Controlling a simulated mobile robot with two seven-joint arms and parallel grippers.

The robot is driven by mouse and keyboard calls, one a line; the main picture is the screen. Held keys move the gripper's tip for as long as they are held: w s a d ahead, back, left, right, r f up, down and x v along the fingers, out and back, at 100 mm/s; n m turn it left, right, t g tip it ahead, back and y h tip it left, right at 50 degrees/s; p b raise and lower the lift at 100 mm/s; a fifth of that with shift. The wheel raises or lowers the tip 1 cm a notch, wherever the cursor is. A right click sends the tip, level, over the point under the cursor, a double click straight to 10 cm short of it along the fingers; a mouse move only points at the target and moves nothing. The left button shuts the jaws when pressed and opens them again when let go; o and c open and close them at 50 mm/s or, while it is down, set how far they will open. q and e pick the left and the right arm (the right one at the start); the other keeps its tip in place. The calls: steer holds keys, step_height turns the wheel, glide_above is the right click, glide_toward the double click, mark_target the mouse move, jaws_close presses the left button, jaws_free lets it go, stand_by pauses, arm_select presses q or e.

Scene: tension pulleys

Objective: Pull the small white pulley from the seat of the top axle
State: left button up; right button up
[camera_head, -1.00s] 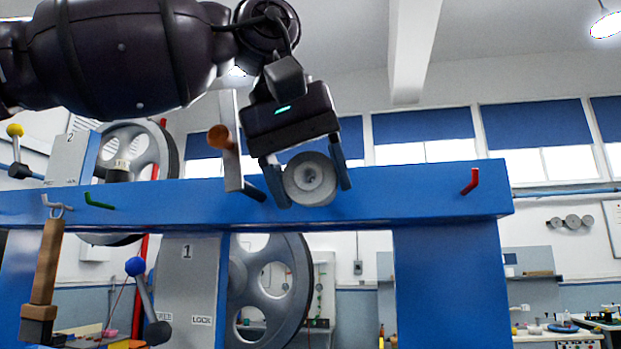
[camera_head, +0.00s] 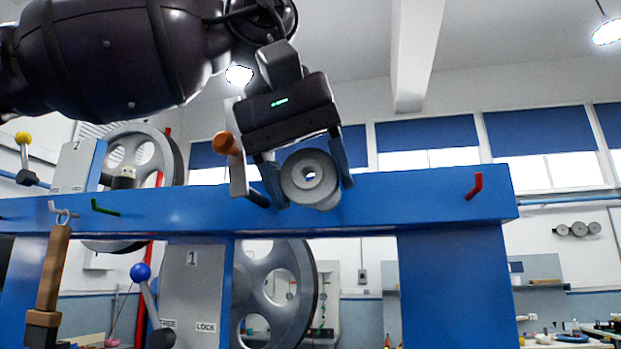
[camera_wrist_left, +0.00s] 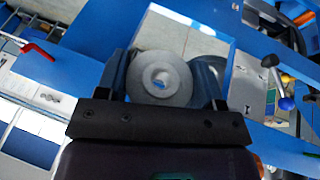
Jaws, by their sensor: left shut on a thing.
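The small white pulley (camera_head: 295,189), a light grey-white grooved wheel, hangs between the two fingers of my left gripper (camera_head: 309,178) in front of the blue crossbeam. My left gripper is shut on its rim from above. The pulley's centre hole is open, with a bit of blue and white showing through and no axle end in it. In the left wrist view the pulley (camera_wrist_left: 143,84) also sits between the fingers, its hole clear. The top axle is not seen; the pulley and gripper may hide it. My right gripper is not in view.
The blue crossbeam (camera_head: 420,198) runs behind the pulley. A crank with an orange-brown grip (camera_head: 227,143) is close left of my gripper. A red hook (camera_head: 474,187) and green hook (camera_head: 104,208) stick out of the beam. A large grey wheel (camera_head: 304,309) stands below.

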arm_select(q)
steer(key=shift+s+a+b, duration=0.15)
steer(key=shift+s+a, duration=0.05)
steer(key=shift+s, duration=0.7)
steer(key=shift+s+a+b, duration=0.15)
steer(key=shift+s+a, duration=0.05)
steer(key=shift+s, duration=0.7)
